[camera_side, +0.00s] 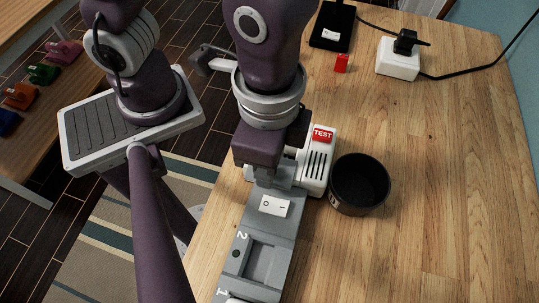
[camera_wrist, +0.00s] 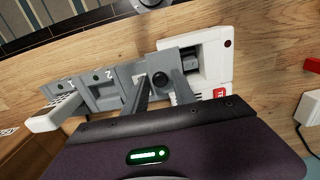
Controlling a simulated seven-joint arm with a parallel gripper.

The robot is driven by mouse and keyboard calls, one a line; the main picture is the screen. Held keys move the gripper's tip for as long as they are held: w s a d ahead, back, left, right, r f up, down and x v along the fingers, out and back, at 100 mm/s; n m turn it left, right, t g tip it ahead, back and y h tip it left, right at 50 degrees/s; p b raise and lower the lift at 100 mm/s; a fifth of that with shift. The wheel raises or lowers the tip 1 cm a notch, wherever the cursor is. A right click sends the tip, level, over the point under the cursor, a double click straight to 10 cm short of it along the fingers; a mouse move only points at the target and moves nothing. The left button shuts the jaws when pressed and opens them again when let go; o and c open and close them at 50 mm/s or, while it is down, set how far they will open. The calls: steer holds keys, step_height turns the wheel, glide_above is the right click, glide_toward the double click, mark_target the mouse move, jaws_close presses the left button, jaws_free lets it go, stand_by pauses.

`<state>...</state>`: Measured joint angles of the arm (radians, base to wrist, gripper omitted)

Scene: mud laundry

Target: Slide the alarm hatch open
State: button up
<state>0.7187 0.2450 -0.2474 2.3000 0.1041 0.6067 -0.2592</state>
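The alarm (camera_side: 317,160) is a white case with a red TEST label and dark slots, standing on the wooden table beside a grey unit. In the wrist view the alarm (camera_wrist: 228,65) shows a small dark red dot and a recessed grey area inside a white frame. I cannot tell which part is the hatch or how far open it is. My gripper (camera_side: 270,178) is low over the grey unit, at the alarm's left side. In the wrist view my gripper (camera_wrist: 161,82) has its two fingers apart, with a dark round spot between them. Contact is unclear.
The grey unit (camera_side: 262,232) carries a white rocker switch (camera_side: 275,206) and numbered bays. A black round bowl (camera_side: 360,185) stands close right of the alarm. A white socket block (camera_side: 398,60), red piece (camera_side: 341,63) and black box (camera_side: 332,25) lie farther back. The table's right side is clear.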

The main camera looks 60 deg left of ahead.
steer(key=shift+r, duration=3.05)
